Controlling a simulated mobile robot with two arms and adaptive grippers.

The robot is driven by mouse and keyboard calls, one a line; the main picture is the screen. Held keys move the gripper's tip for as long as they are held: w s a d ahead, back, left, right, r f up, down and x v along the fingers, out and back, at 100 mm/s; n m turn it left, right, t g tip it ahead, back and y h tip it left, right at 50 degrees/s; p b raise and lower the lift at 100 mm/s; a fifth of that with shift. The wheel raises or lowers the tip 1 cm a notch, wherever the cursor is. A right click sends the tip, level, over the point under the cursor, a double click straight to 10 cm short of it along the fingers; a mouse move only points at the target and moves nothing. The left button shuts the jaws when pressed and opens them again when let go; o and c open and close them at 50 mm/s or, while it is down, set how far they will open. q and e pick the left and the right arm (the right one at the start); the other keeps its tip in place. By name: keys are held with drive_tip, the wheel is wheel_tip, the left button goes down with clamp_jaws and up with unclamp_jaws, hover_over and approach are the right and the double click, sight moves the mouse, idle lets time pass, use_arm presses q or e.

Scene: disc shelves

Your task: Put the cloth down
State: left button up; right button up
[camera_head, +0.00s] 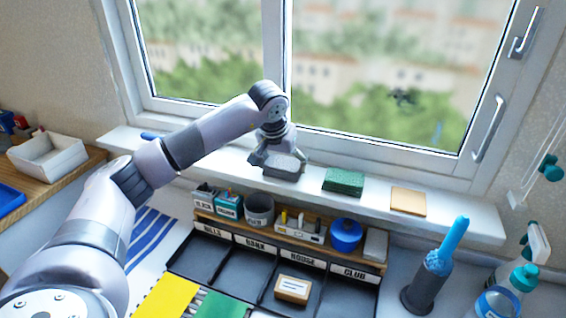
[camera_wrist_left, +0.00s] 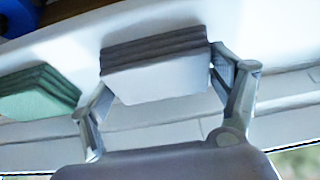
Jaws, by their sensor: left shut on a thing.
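My left gripper (camera_head: 275,156) is over the windowsill (camera_head: 453,215), in front of the window. It is shut on a grey folded cloth (camera_head: 286,167). In the left wrist view the cloth (camera_wrist_left: 158,78) shows as a layered grey stack between the two fingers, lying flat. It is at or just above the white sill; I cannot tell whether it touches. A green folded cloth (camera_head: 344,181) lies on the sill to its right, and it also shows in the wrist view (camera_wrist_left: 38,92). A tan folded cloth (camera_head: 408,201) lies farther right. My right gripper is not in view.
Below the sill stands a wooden rack with a grey cup (camera_head: 259,208) and a blue round pot (camera_head: 345,234). Black labelled trays (camera_head: 238,263) lie in front. A blue brush in a dark holder (camera_head: 425,285) stands at right. Bare sill lies between the cloths.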

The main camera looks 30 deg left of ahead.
use_arm(q)
drive_tip(key=shift+f, duration=0.1)
drive_tip(key=o, duration=1)
drive_tip(key=shift+c, duration=0.2)
drive_tip(key=v, duration=1.2)
drive_tip(key=shift+b, duration=0.35)
drive_tip(key=shift+s, duration=0.1)
